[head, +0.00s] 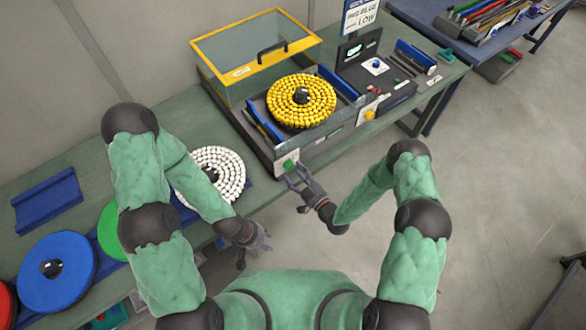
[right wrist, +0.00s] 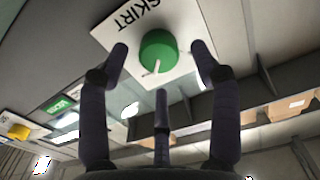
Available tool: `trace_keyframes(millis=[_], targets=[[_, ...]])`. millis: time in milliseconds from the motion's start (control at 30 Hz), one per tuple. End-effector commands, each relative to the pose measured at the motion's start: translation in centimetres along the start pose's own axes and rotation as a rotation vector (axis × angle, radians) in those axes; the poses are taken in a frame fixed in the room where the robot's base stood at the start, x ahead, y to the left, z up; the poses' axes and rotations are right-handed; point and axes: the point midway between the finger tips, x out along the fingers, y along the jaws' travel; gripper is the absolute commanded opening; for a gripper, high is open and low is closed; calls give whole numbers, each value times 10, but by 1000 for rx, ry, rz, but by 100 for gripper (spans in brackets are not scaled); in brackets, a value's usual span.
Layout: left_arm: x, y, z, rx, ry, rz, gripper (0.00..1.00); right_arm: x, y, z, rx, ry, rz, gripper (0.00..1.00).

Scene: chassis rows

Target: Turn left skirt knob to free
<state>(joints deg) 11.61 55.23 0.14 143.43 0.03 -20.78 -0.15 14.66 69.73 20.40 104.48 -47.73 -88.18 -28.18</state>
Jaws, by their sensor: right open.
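The green skirt knob (head: 288,163) sits on a white plate on the machine's front face, at its left end. In the right wrist view the knob (right wrist: 159,51) is close, on a plate lettered SKIRT, with a white pointer mark toward the picture's bottom. My right gripper (head: 295,178) is open in front of the knob. Its fingers (right wrist: 160,62) are spread to either side of the knob, with a third finger below; I see no contact. My left gripper (head: 256,248) hangs in front of the bench edge, empty, its fingers apart.
A disc of yellow pieces (head: 301,101) lies on the machine, before a yellow-framed clear cover (head: 225,72). A yellow knob (head: 369,115) is farther right on the front. White (head: 228,160) and blue (head: 70,290) discs lie on the bench at left.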

Motion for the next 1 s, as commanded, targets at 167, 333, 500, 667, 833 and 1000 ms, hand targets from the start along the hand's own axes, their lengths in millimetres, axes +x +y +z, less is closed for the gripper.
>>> trace_keyframes(millis=[167, 333, 500, 667, 833, 1000], targets=[[-2, 0, 0, 0, 0, 0, 40, 16, 0, 0, 0, -1, 0, 64], [-2, 1, 0, 0, 0, 0, 40, 21, 0, 0, 1, -1, 0, 64], [-2, 1, 0, 0, 0, 0, 40, 21, 0, 0, 1, -1, 0, 64], [-2, 1, 0, 0, 0, 0, 40, 20, 0, 0, 1, -1, 0, 27], [-2, 1, 0, 0, 0, 0, 40, 20, 0, 0, 0, 0, 0, 8], [-2, 0, 0, 0, 0, 0, 40, 21, 0, -1, -2, 2, -1, 8]])
